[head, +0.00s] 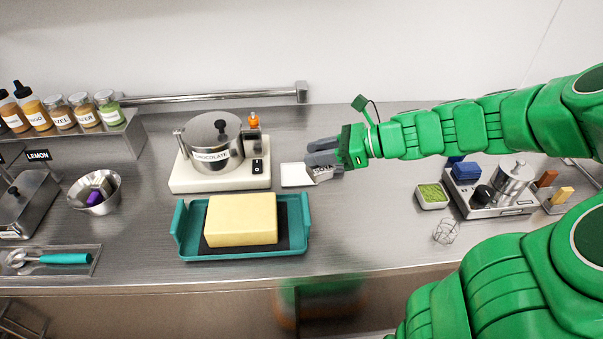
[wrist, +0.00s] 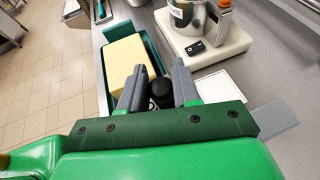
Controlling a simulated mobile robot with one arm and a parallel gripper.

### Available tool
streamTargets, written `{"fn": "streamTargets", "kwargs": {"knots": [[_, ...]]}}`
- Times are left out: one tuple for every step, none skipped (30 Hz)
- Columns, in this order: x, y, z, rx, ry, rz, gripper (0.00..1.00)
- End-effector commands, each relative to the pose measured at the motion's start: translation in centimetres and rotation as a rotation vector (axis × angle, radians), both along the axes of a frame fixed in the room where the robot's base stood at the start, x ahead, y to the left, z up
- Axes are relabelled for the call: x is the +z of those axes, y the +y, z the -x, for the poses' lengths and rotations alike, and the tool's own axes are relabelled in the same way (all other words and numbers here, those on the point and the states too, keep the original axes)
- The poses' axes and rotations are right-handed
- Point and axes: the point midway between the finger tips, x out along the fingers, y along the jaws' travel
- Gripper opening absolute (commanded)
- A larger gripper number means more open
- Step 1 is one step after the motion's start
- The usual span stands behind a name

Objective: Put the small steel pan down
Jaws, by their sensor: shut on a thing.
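The small steel pan (head: 323,174) shows only in part below my gripper (head: 322,152) in the head view, with a dark label on its side that seems to read SOYA. My gripper's grey fingers are shut on it. In the wrist view a round black knob (wrist: 161,88) sits between the fingertips of my gripper (wrist: 156,82); the pan's body is mostly hidden there. A white square pad (head: 296,175) lies just left of the pan and also shows in the wrist view (wrist: 223,87). I cannot tell whether the pan touches the counter.
A lidded pot labelled CHOCOLATE (head: 211,152) stands on a cream hot plate (head: 190,184) to the left. A teal tray (head: 187,238) with a yellow block (head: 240,218) is in front. A green-filled dish (head: 432,195) and a steel device (head: 512,180) stand right. Counter right of the pan is bare.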

Motion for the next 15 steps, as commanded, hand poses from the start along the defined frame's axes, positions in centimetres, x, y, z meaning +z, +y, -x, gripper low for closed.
{"fn": "streamTargets", "kwargs": {"knots": [[0.3,0.6,0.1,0.013,-0.001,0.0,0.0],[0.4,0.9,0.2,0.019,-0.001,0.0,0.0],[0.5,1.1,0.3,0.024,-0.001,0.0,0.0],[0.6,1.3,0.3,0.028,0.0,-0.001,0.0],[0.6,1.4,0.2,0.031,0.0,-0.001,0.0],[0.5,1.6,0.1,0.034,0.001,-0.001,0.0],[0.5,1.7,-0.1,0.035,0.001,-0.001,0.0],[0.4,1.8,-0.3,0.036,0.002,-0.001,0.0],[0.2,1.8,-0.7,0.036,0.002,-0.001,0.0],[0.0,1.9,-1.1,0.037,0.002,-0.002,0.0],[-0.2,2.0,-1.5,0.037,0.002,-0.002,0.0],[-0.5,2.0,-2.1,0.036,0.003,-0.001,0.0],[-0.7,2.1,-2.6,0.036,0.003,-0.001,0.0],[-0.9,2.1,-3.0,0.035,0.002,-0.001,0.0],[-1.2,2.2,-3.6,0.034,0.002,-0.001,0.0]]}}
